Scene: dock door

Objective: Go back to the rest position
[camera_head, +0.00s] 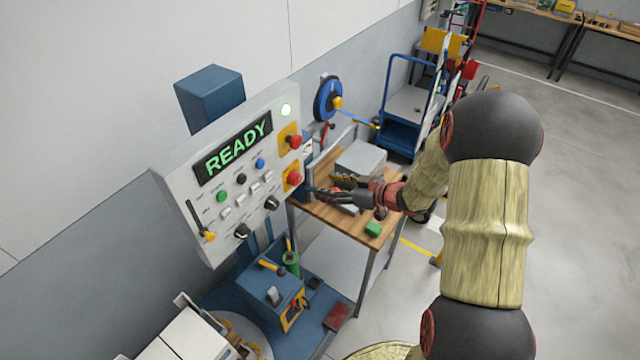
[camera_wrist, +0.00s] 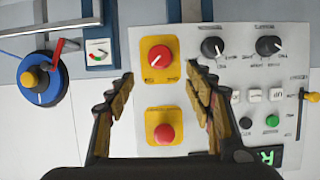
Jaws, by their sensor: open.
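My gripper (camera_head: 326,194) is open and empty in front of the lower right part of the control panel (camera_head: 168,170). In the wrist view the open fingers (camera_wrist: 160,98) frame two red knobs on yellow plates. The upper red knob (camera_wrist: 159,57) has a white mark on it. The lower red knob (camera_wrist: 164,133) is a plain round button. In the head view the same two red controls, one (camera_head: 295,141) above the other (camera_head: 293,177), sit at the panel's right edge.
A small wooden-topped table (camera_head: 335,219) with a green block (camera_head: 373,229) stands below my gripper. A blue hose reel (camera_head: 327,98) hangs on the wall behind. A blue cart (camera_head: 402,135) stands farther back. A blue toolbox (camera_head: 270,288) is below the panel. Floor at right is open.

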